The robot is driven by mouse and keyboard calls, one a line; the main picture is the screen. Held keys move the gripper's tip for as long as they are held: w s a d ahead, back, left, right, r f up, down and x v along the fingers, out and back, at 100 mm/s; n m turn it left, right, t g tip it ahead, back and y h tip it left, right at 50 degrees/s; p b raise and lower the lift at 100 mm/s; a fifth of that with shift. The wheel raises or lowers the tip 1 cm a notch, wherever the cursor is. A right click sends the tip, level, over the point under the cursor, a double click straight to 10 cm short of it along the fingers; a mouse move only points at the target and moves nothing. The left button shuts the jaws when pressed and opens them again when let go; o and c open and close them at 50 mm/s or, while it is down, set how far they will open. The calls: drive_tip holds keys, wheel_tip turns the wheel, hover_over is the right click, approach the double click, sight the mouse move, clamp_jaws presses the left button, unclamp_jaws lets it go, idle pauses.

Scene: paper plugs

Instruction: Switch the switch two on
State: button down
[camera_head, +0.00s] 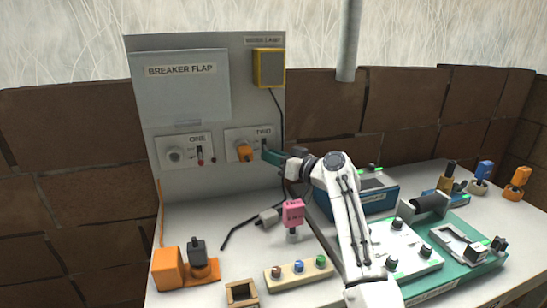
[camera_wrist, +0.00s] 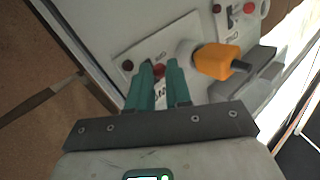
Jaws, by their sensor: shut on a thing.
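The switch two plate (camera_head: 233,136), labelled TWO, is on the upright grey panel. An orange plug (camera_head: 245,153) sits in its socket and also shows in the wrist view (camera_wrist: 216,62). The small switch on this plate shows a red part (camera_wrist: 159,71) between my fingers in the wrist view. My gripper (camera_head: 268,155) is at the right side of the plate. Its teal fingers (camera_wrist: 158,80) are shut on the switch, one on each side. The fingers hide most of the switch, so its position is unclear. A dark round spot (camera_wrist: 127,66) is beside the fingers.
The plate labelled ONE (camera_head: 197,139) has an empty socket and a red-tipped switch. The breaker flap (camera_head: 180,95) hangs above. A yellow-framed box (camera_head: 269,68) is at upper right. A pink plug (camera_head: 293,212), orange blocks (camera_head: 168,268) and a green-based device (camera_head: 465,228) stand on the table.

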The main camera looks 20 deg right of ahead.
drive_tip(key=shift+r+p, duration=0.15)
drive_tip(key=shift+p, duration=0.15)
drive_tip(key=shift+w+r+m+g+h+p, duration=0.1)
drive_tip(key=shift+r+m+g+h+p, duration=0.5)
drive_tip(key=shift+g+p, duration=0.8)
drive_tip(key=shift+w+r+m+g+h+p, duration=0.1)
drive_tip(key=shift+r+m+g+h+p, duration=0.15)
drive_tip(key=shift+r+m+g+p, duration=0.85)
drive_tip(key=shift+w+r+m+g+h+p, duration=0.15)
drive_tip(key=shift+m+g+h+p, duration=0.3)
drive_tip(key=shift+g+p, duration=1.2)
drive_tip(key=shift+r, duration=0.2)
drive_tip(key=c, duration=1.1)
unclamp_jaws()
drive_tip(key=shift+o, duration=0.2)
drive_tip(key=v, duration=1)
drive_tip(key=shift+s+d+r, duration=0.15)
drive_tip(key=shift+s+r, duration=0.1)
drive_tip(key=shift+r, duration=0.05)
